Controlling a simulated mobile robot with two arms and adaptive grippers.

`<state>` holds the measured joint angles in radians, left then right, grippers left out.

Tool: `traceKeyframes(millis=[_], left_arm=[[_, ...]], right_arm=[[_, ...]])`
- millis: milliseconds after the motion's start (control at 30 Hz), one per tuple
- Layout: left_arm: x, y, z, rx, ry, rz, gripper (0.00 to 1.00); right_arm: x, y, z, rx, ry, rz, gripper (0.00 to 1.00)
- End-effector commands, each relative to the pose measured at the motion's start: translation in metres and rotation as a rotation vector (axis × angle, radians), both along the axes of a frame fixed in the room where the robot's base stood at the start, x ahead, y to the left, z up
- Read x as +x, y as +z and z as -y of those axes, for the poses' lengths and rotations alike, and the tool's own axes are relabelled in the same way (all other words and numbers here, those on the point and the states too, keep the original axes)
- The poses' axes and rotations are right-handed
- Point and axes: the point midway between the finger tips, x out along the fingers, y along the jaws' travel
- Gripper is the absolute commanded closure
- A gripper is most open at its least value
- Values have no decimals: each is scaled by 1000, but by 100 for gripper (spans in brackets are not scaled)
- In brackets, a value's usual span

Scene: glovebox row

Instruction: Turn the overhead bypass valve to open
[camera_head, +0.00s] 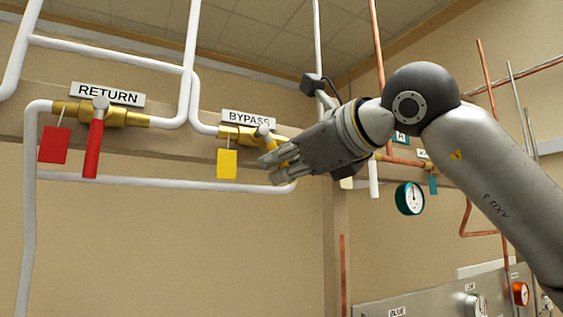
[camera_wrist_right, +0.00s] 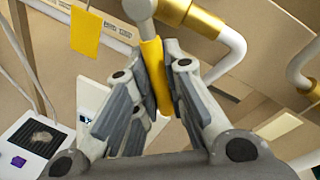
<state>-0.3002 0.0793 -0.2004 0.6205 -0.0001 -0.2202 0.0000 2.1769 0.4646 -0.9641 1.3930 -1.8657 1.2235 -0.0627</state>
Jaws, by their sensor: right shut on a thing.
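The bypass valve (camera_head: 236,133) has a brass body on a white pipe, under a BYPASS sign (camera_head: 248,119). A yellow tag (camera_head: 227,164) hangs from it and also shows in the wrist view (camera_wrist_right: 86,32). Its yellow lever handle (camera_wrist_right: 154,72) sits between the fingers of my right gripper (camera_wrist_right: 142,92). In the head view, my right gripper (camera_head: 275,168) reaches in from the right and is shut on the handle, which it partly hides. The handle points down and to the right, at an angle to the pipe. My left gripper is not in view.
To the left is the RETURN valve (camera_head: 95,113) with a red handle (camera_head: 93,150) and red tag (camera_head: 54,145). Wall below the valves is clear apart from a white pipe (camera_head: 150,186).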

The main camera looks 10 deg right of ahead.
Motion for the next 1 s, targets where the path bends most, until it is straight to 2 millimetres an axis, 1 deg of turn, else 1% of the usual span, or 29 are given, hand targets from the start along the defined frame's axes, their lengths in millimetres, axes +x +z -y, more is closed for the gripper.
traceKeyframes(millis=[200,233,300,400,667,767,867,1000], left_arm=[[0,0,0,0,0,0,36],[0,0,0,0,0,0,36],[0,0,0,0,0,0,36],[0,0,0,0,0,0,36],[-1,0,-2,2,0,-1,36],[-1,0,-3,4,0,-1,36],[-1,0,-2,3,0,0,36],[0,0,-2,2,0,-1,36]], right_arm=[[0,1,0,3,1,3,100],[0,2,0,3,1,3,85],[0,1,0,3,1,3,76],[0,1,0,3,1,2,65],[0,1,0,2,0,1,65],[-4,1,3,2,0,1,65],[-14,3,9,3,-1,3,65],[-38,7,24,3,0,5,65]])
